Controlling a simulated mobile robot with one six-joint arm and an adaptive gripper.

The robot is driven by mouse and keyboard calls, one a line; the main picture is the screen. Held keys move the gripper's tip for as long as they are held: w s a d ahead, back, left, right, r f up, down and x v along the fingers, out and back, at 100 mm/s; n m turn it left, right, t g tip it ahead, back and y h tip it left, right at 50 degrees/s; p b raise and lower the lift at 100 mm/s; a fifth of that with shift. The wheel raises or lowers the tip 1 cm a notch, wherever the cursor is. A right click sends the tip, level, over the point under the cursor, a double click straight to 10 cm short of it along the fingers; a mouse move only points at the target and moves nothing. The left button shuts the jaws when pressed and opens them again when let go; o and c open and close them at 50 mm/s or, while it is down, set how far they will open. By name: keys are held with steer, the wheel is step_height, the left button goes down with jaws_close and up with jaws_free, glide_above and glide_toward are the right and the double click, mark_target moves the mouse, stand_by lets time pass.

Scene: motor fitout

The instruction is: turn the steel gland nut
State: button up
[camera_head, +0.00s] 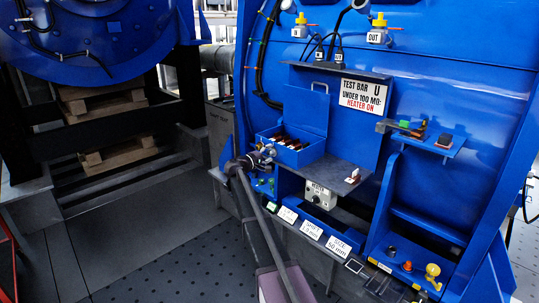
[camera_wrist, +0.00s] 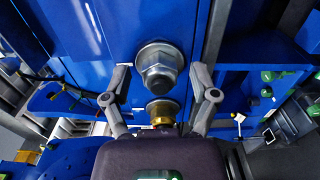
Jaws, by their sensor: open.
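The steel gland nut (camera_wrist: 159,76) is a grey hex nut with a dark centre on a round flange against the blue panel, in the upper middle of the wrist view. My gripper (camera_wrist: 160,82) is open, with one finger on each side of the nut and a visible gap to each. I cannot tell from the depth whether the fingertips reach around it. Below the nut is a brass-coloured fitting (camera_wrist: 162,112), partly hidden by the gripper body. In the head view my gripper (camera_head: 264,158) is at the left end of the blue panel; I cannot make out the nut there.
A blue open box (camera_head: 302,157) of brownish parts stands just right of my gripper. Labelled bins (camera_head: 312,229) lie below it. A grey control box (camera_head: 318,195) and a shelf (camera_head: 440,143) with tools are further right. Open floor (camera_head: 180,255) lies to the left.

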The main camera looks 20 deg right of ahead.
steer(key=shift+c, duration=0.2)
jaws_close()
